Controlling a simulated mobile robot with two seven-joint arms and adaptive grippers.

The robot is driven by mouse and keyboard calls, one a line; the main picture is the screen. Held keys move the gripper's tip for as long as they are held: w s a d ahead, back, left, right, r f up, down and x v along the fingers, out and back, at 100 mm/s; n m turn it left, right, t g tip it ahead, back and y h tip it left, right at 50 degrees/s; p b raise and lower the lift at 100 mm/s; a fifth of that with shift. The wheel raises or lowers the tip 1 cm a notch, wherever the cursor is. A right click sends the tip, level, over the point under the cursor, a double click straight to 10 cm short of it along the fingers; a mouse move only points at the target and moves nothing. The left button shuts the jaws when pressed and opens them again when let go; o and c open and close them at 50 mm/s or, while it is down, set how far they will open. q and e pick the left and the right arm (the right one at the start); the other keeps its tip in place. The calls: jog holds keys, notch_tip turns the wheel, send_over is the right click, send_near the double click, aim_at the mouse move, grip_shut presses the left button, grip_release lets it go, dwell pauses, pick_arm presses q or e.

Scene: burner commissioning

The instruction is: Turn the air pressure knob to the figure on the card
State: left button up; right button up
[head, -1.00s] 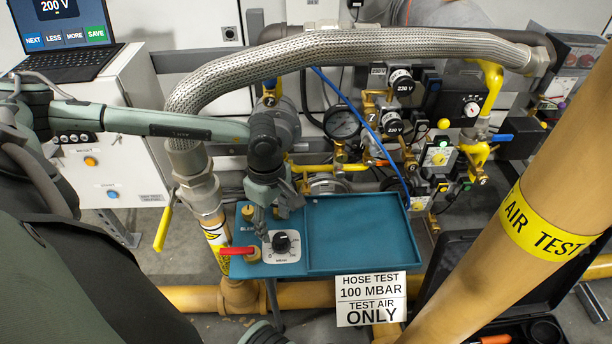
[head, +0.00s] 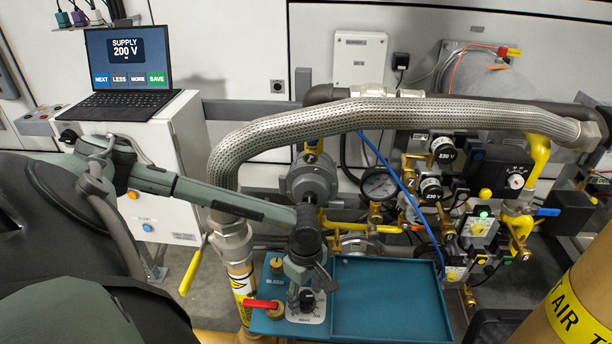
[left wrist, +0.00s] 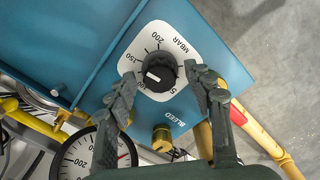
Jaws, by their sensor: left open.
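The black air pressure knob (left wrist: 160,72) sits on a white MBAR dial plate (left wrist: 178,42) on the blue panel (left wrist: 98,98). In the left wrist view its white mark lies on the cap's left side, toward the 100 figure; I cannot read it exactly. My left gripper (left wrist: 164,78) is open, one finger on each side of the knob; I cannot tell whether they touch it. In the head view the left gripper (head: 305,277) hangs over the knob (head: 307,299) and partly hides the dial. The figure card is out of view now, and so is my right gripper.
A red-handled valve (head: 262,304) and brass bleed fitting (head: 276,266) stand beside the knob. The empty blue tray (head: 388,300) lies to the right. A braided hose (head: 380,112) arches behind. A pressure gauge (head: 380,185) and a laptop (head: 128,65) are farther back.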

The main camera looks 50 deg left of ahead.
pick_arm(q)
jog(key=shift+c, duration=1.4)
jog(key=c, duration=0.7)
jog(key=shift+c, duration=0.9)
jog(key=shift+n, duration=0.4)
jog(key=shift+n+b, duration=0.3)
jog(key=shift+n, duration=0.3)
jog(key=n, duration=0.2)
jog(key=shift+n+b, duration=0.3)
jog(key=shift+b, duration=0.05)
jog(key=n, duration=0.2)
jog(key=shift+n+b, duration=0.3)
jog(key=n, duration=0.4)
jog(key=shift+b, duration=0.4)
jog(key=n, duration=0.3)
jog(key=shift+n, duration=0.8)
pick_arm(e)
notch_tip(320, 180, up, 8)
jog(key=shift+w+d+f, duration=0.15)
jog(key=shift+w+f, duration=0.1)
jog(key=shift+s, duration=0.1)
